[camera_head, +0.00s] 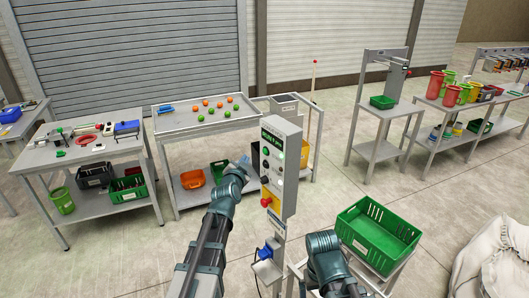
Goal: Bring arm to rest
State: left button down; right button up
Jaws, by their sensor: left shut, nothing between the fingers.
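My left gripper (246,165) is raised in the middle of the head view, just left of the grey control box (273,180). It is shut and small in the picture; I cannot tell whether it touches the box. My left arm reaches up to it from the bottom. The box has a display, several buttons and a red knob on a yellow plate. My right arm shows at the bottom, right of the box's post, but its gripper is not visible.
A green crate (378,238) stands on a cart at the lower right. A table with orange and green balls (205,122) is behind the box. A workbench (88,150) stands at the left. A white sack (495,262) lies at the lower right. Open floor lies between.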

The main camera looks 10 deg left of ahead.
pick_arm(q)
jog(key=s+d+f+g+h+b, duration=0.2)
jog(key=s+d+f+g+b, duration=0.15)
jog(key=s+d+f, duration=0.4)
jog(key=s+d+f+g+h+b, duration=0.1)
jog(key=s+d+f+g+b, duration=0.1)
jog(key=s+d+f+g, duration=0.55)
jog(key=s+d+f+n+g+y+b, duration=0.1)
jog(key=s+f+g+y+b, duration=0.1)
jog(key=s+f, duration=0.5)
jog(key=s+d+f+n+g+y+b, duration=0.1)
jog(key=s+f+n+g+b, duration=0.1)
jog(key=s+f, duration=0.5)
jog(key=shift+s+d+g+y+b, duration=0.3)
jog(key=shift+s+g, duration=0.6)
jog(key=shift+s, duration=1.6)
jog(key=shift+a, duration=0.1)
